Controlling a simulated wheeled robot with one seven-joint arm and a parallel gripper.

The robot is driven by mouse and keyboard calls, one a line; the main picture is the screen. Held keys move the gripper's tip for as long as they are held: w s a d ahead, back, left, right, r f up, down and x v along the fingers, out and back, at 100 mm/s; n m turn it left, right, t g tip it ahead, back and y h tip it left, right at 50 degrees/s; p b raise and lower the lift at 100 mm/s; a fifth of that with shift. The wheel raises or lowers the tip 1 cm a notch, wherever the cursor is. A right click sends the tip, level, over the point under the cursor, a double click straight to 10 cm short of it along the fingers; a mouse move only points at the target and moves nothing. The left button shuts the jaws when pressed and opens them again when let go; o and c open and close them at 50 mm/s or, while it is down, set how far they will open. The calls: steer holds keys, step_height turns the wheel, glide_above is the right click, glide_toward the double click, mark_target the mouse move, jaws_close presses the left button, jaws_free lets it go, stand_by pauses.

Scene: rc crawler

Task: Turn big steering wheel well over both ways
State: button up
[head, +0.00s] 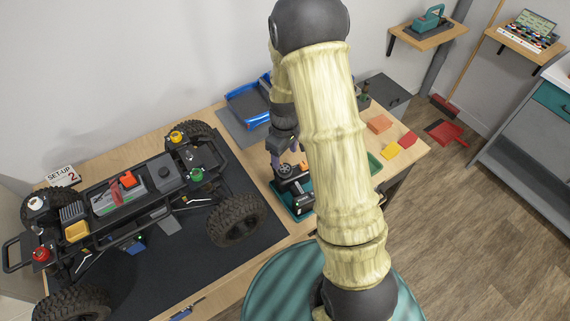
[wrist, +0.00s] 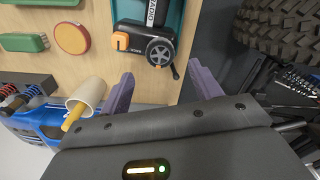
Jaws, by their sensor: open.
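The steering wheel (wrist: 160,52) is a dark spoked wheel on a black radio handset (wrist: 144,36) that has an orange part on its left side. In the head view the wheel (head: 285,169) sits on the handset, which stands in a teal tray (head: 279,197). My gripper (head: 283,157) points down close above the wheel. In the wrist view my gripper (wrist: 162,76) has its two purple fingers apart, with the wheel showing between and beyond their tips. I see nothing held. I cannot tell whether a finger touches the wheel.
A large crawler truck (head: 128,190) stands on a dark mat (head: 200,277) to the left. A blue tray (head: 248,103) lies behind the gripper. My arm hides part of the table.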

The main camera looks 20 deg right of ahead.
mark_target(285, 168)
step_height(285, 168, down, 6)
steer(key=shift+f+p, duration=0.15)
steer(key=shift+p, duration=0.15)
steer(key=c, duration=1)
